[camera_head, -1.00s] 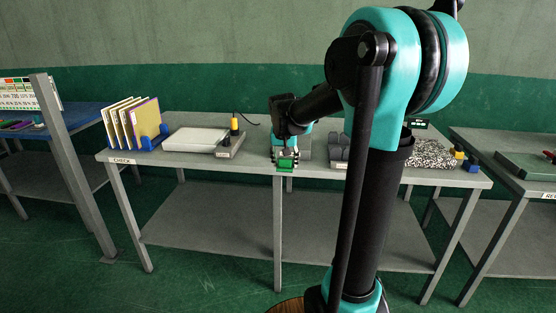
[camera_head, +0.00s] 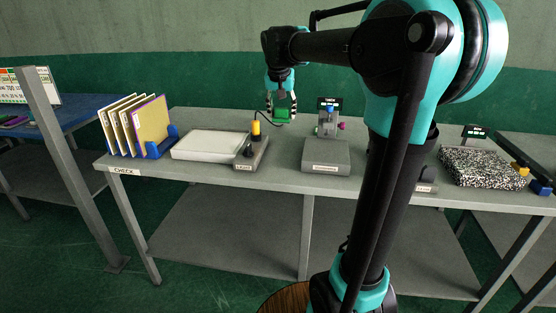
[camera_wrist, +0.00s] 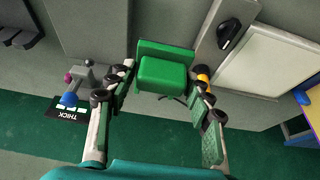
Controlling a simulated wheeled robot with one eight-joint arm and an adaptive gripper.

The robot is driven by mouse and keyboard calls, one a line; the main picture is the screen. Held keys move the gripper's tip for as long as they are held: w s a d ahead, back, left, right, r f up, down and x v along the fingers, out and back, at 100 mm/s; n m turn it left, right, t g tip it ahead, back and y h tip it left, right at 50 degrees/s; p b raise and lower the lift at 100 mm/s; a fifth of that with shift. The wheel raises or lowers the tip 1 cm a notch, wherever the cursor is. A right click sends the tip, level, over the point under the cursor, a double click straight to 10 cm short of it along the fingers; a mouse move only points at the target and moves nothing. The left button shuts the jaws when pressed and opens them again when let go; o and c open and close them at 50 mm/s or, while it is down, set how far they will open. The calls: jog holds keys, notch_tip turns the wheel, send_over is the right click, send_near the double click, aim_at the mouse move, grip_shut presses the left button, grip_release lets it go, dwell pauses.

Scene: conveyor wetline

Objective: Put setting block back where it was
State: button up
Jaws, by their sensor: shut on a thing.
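The setting block appears to be the green block (camera_head: 281,115) at the end of my arm in the head view. In the wrist view the green block (camera_wrist: 163,72) sits between my finger pads, with a stepped upper face. The gripper's fingers also show in the wrist view (camera_wrist: 160,95). A thickness gauge (camera_head: 328,122) with a blue top and pink knob stands right of the block, apart from it.
The grey table (camera_head: 225,190) carries a folder rack (camera_head: 140,128), a white light panel (camera_head: 208,145), a grey control box with a yellow-and-black post (camera_head: 256,130), the gauge's grey base (camera_head: 326,156) and a speckled slab (camera_head: 484,167). A small THICK sign (camera_wrist: 70,108) stands behind the gauge.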

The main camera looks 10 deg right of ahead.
aim_at(282, 166)
notch_tip(282, 166, down, 20)
jog(key=shift+r, duration=0.25)
jog(key=shift+f, duration=0.1)
jog(key=o, duration=1.2)
jog(key=shift+o, duration=0.2)
jog(key=v, duration=1.2)
jog(key=s+d+f+n, duration=0.1)
jog(key=s+d+f, duration=0.2)
jog(key=s+f, duration=0.7)
jog(key=s+d+f+n+y, duration=0.1)
jog(key=s+d+f+n, duration=0.1)
jog(key=s+f, duration=0.7)
jog(key=s+d, duration=0.1)
jog(key=s, duration=0.4)
jog(key=shift+s+f+n, duration=0.25)
jog(key=shift+f+n, duration=0.05)
jog(key=shift+f, duration=0.05)
